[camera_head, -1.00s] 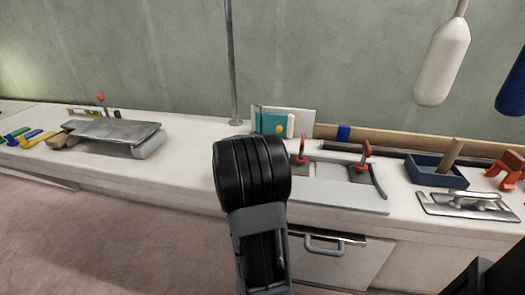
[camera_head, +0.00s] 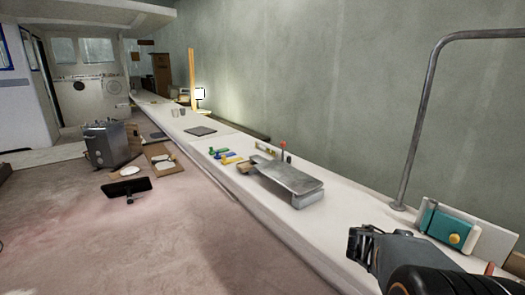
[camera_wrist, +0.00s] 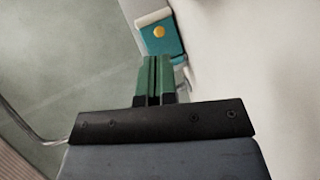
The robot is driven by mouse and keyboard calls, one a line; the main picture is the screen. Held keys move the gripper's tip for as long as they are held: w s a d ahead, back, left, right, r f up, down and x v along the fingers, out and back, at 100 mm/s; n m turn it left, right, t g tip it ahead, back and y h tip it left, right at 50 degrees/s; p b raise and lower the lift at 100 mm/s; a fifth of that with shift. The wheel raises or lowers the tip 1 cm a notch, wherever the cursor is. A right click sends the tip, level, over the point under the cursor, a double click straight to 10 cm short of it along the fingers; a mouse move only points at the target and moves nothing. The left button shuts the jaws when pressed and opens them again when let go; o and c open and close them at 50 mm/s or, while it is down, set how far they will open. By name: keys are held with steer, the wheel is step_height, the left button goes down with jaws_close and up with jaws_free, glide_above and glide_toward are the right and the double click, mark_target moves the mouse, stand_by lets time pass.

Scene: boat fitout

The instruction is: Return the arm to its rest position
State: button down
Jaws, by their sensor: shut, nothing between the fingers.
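My gripper (camera_head: 362,238) is at the lower right of the head view, on my bent arm, over the front part of the white counter. Its fingers point left. In the wrist view its green fingers (camera_wrist: 153,80) are together with nothing between them. A teal box with a yellow knob (camera_wrist: 161,38) shows beyond the fingertips in the wrist view. The same teal box (camera_head: 447,228) stands on the counter to the right of my gripper in the head view, apart from it.
The white counter (camera_head: 345,205) runs along the green wall. A grey metal plate (camera_head: 287,177) on a block and several coloured tools (camera_head: 222,154) lie on it. A metal pole (camera_head: 417,130) rises near the teal box. A steel container (camera_head: 110,143) stands on the open floor at left.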

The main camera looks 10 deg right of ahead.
steer(key=s+a+r+t+y+p, duration=0.1)
steer(key=a+r+y+p, duration=0.3)
steer(key=a, duration=0.6)
steer(key=s+a+r+t+y+p, duration=0.2)
steer(key=a+r+y+p, duration=0.3)
steer(key=a+r+p, duration=0.3)
steer(key=s+a+r+n+t+y+p, duration=0.1)
steer(key=a+r+y+p, duration=0.4)
steer(key=a, duration=0.7)
steer(key=shift+s+r+p, duration=0.25)
steer(key=shift+r+p, duration=0.45)
steer(key=shift+p, duration=0.5)
